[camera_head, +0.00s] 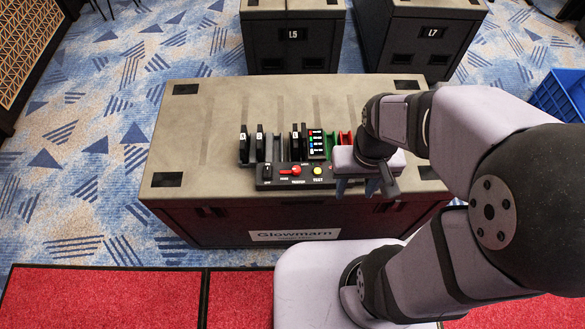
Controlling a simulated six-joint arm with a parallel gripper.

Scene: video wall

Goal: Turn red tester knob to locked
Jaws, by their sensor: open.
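The tester (285,182) is a dark panel near the front edge of a large grey-topped case. Its red knob (295,170) sits in the middle, between a dark switch at the left and a yellow button (317,170) at the right. The labels around the knob are too small to read surely. My gripper (358,188) is to the right of the tester, apart from the red knob, with its fingers pointing down near the case's front edge. It is open, and I see nothing between its fingers.
Black upright pieces (258,143), a block with coloured rows (317,145) and a red holder (344,138) stand behind the tester. The case top (200,130) is bare at left. Cases labelled L5 (293,35) and L7 (432,33) stand behind; a blue crate (562,95) is at right.

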